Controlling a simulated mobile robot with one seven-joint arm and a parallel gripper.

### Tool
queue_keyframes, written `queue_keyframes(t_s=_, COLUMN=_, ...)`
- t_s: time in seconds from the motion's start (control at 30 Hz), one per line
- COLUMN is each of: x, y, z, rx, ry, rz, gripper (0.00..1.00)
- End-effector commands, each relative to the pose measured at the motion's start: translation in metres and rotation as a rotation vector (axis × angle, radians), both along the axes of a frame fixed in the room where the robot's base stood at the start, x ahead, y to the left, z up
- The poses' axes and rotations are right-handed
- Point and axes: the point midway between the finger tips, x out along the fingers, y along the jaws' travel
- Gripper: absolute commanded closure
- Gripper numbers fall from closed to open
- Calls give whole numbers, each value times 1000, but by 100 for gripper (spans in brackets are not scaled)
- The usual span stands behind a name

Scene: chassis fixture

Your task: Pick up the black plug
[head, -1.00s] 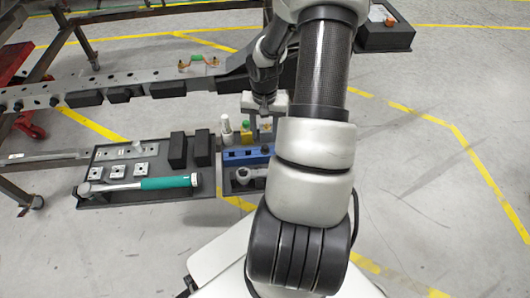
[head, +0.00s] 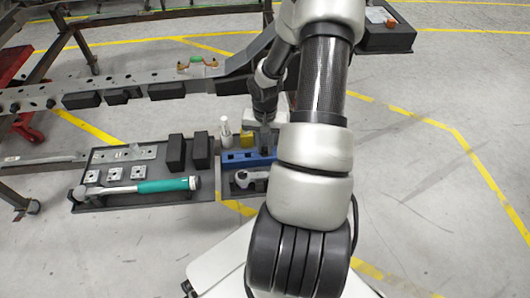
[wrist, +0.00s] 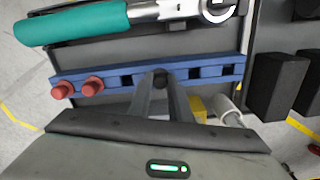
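The black plug (wrist: 163,78) sits in the blue rail (wrist: 210,72), at the fingertips of my gripper (wrist: 162,88) in the wrist view. The two fingers stand apart, one on each side of the plug; whether they touch it is hard to see. In the head view my gripper (head: 268,138) is down at the blue rail (head: 238,159), and the arm hides the rail's right part. Two red plugs (wrist: 76,88) sit at the rail's left end in the wrist view.
A teal-handled ratchet (wrist: 80,22) lies beside the rail. A white bottle (head: 225,131) and a yellow piece (head: 246,138) stand close behind it. Black blocks (head: 177,152) and a teal-handled wrench (head: 140,188) are in the left tray (head: 100,203).

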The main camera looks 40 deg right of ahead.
Motion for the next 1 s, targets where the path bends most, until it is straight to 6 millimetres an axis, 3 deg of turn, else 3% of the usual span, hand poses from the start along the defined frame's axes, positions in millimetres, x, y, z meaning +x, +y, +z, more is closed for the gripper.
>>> queue_keyframes(t_s=0.1, x=0, y=0, z=0, rx=0, ry=0, rz=0, gripper=100)
queue_keyframes(t_s=0.47, x=0, y=0, z=4, rx=-1, ry=-1, rz=0, gripper=100)
queue_keyframes(t_s=0.8, x=1, y=-1, z=67, rx=-3, ry=-3, rz=-1, gripper=100)
queue_keyframes(t_s=1.0, x=0, y=0, z=94, rx=-1, ry=-1, rz=0, gripper=100)
